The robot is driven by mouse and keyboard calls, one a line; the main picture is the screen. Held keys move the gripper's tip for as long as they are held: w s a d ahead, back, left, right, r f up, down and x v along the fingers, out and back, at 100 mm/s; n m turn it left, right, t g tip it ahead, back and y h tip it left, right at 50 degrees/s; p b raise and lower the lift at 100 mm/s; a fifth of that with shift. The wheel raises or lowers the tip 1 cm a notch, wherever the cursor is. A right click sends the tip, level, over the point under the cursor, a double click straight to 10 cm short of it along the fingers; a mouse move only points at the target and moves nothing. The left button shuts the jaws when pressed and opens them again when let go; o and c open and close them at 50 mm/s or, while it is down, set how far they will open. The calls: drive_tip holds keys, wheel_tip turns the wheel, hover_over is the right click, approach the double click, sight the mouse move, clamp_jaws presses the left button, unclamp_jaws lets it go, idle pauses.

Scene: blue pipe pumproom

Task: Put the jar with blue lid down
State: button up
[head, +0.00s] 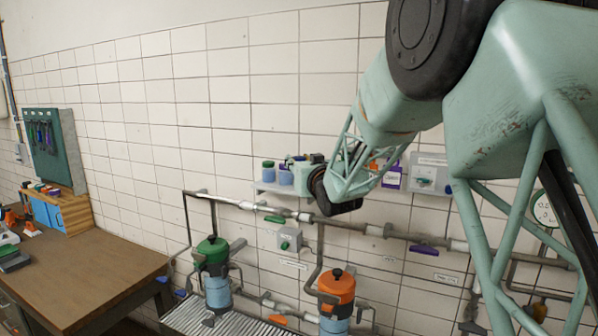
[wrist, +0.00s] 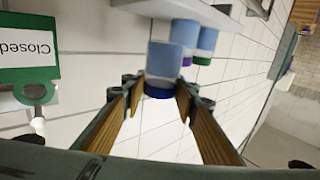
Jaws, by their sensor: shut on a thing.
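The jar with blue lid (wrist: 164,62) has a pale blue body and a dark blue lid. It shows upside down in the inverted wrist view. My gripper (wrist: 162,88) is shut on it, with a wooden-faced finger on each side near the lid. A gap shows between the jar's base and the shelf edge (wrist: 168,9), so it looks held clear of the shelf. In the head view my gripper (head: 303,162) is at the wall shelf (head: 272,188); the held jar cannot be made out there, hidden by the gripper and wrist.
A jar with green lid (head: 268,174) and a jar with purple lid (head: 286,176) stand on the shelf, left of my gripper. A green "Closed" sign (wrist: 27,60) hangs close by in the wrist view. Pipes (head: 232,202) run below the shelf.

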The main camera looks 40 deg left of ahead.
drive_tip(key=shift+f+p, duration=0.4)
drive_tip(key=shift+f, duration=1.3)
drive_tip(key=shift+f, duration=0.15)
drive_tip(key=o, duration=0.9)
drive_tip(key=shift+b+v, duration=1.35)
drive_tip(key=shift+v, duration=4.6)
